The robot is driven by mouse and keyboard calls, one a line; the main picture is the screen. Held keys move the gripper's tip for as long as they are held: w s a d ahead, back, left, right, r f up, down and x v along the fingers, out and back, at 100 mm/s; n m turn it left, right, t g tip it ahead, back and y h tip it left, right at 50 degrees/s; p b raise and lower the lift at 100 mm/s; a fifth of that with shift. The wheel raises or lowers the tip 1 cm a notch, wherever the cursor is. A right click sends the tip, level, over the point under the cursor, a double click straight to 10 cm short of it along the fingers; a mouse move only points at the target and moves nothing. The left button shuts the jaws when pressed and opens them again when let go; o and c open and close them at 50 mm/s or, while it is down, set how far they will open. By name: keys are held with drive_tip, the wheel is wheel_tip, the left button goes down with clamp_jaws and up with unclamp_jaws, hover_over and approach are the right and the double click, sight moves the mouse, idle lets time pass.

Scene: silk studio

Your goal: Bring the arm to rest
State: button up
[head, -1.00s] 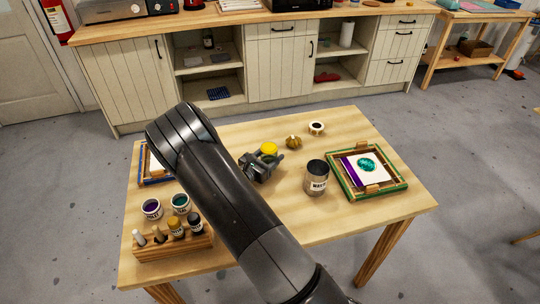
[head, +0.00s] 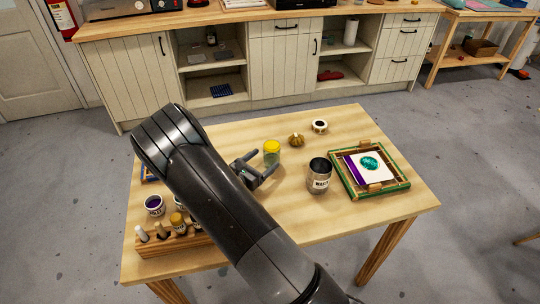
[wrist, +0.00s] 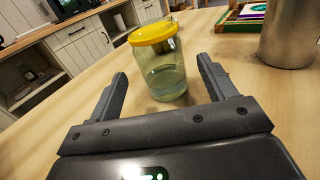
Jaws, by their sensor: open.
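My gripper (head: 266,174) is open and empty above the wooden table (head: 300,225). My arm crosses the head view from the lower middle up to the left and hides part of the table. A glass jar with a yellow lid (head: 272,152) stands upright just beyond the fingertips. In the wrist view the glass jar (wrist: 163,68) shows ahead, past the two spread fingers, with its base close to the fingertips. I cannot tell from this angle whether a finger touches it.
A metal waste can (head: 319,176) stands right of my gripper, with a green-framed tray (head: 368,170) beyond it. A small gold pumpkin-like object (head: 296,139) and a white roll (head: 319,127) stand behind. A wooden rack of bottles (head: 172,243) and a purple paint jar (head: 155,205) are at front left.

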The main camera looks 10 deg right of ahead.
drive_tip(key=shift+v, duration=1)
drive_tip(key=shift+r, duration=0.1)
